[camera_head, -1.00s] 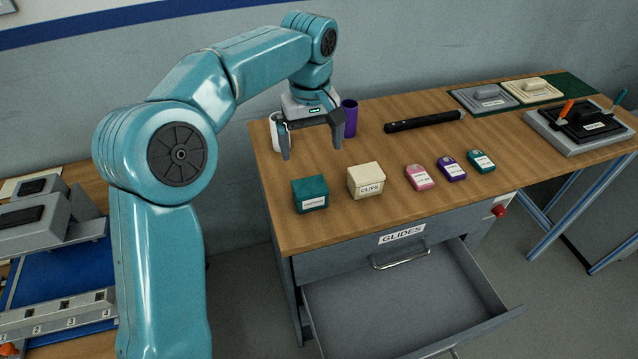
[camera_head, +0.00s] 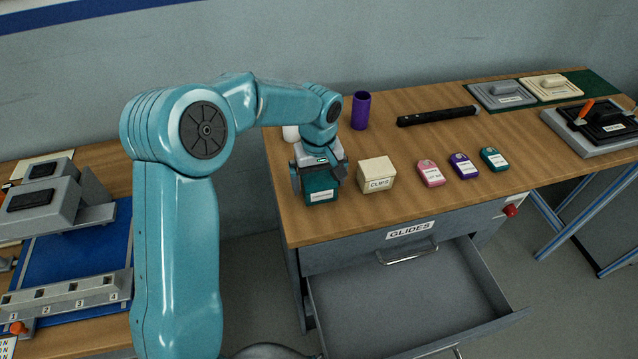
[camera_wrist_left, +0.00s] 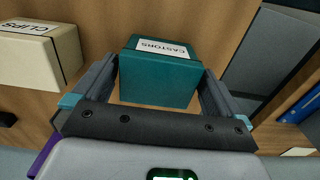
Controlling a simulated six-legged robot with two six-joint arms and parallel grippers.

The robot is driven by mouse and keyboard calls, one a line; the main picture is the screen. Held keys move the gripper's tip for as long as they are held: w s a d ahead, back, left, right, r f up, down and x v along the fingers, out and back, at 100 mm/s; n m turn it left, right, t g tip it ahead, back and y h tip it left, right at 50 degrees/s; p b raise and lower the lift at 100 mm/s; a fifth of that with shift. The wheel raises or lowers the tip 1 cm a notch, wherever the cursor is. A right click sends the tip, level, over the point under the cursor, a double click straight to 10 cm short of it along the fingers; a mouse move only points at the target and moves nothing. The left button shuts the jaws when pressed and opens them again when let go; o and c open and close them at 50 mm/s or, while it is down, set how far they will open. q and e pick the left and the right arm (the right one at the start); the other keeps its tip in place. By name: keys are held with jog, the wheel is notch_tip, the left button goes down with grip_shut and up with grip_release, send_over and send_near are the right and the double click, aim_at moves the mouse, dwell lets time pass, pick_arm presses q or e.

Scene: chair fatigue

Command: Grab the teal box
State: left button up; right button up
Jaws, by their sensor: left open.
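The teal box (camera_head: 321,190) stands near the front left corner of the wooden table, with a white label on its front. In the left wrist view the teal box (camera_wrist_left: 160,78) shows its label reading CASTORS, and it sits between the two fingers. My left gripper (camera_head: 320,182) is lowered over the box with a finger on each side. In the left wrist view my left gripper (camera_wrist_left: 160,85) is open, its fingers beside the box walls. Whether either finger touches the box is hard to tell. My right gripper is not in view.
A cream CLIPS box (camera_head: 376,175) stands close to the right of the gripper. Pink (camera_head: 431,173), purple (camera_head: 464,166) and teal (camera_head: 494,159) tags lie farther right. A purple cup (camera_head: 361,110) stands behind. The GLIDES drawer (camera_head: 420,295) is open below the table front.

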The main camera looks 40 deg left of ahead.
pick_arm(q)
notch_tip(320, 180, down, 2)
jog(key=shift+w+f, duration=0.1)
jog(key=shift+f, duration=0.05)
jog(key=shift+c, duration=0.3)
jog(key=c, duration=0.9)
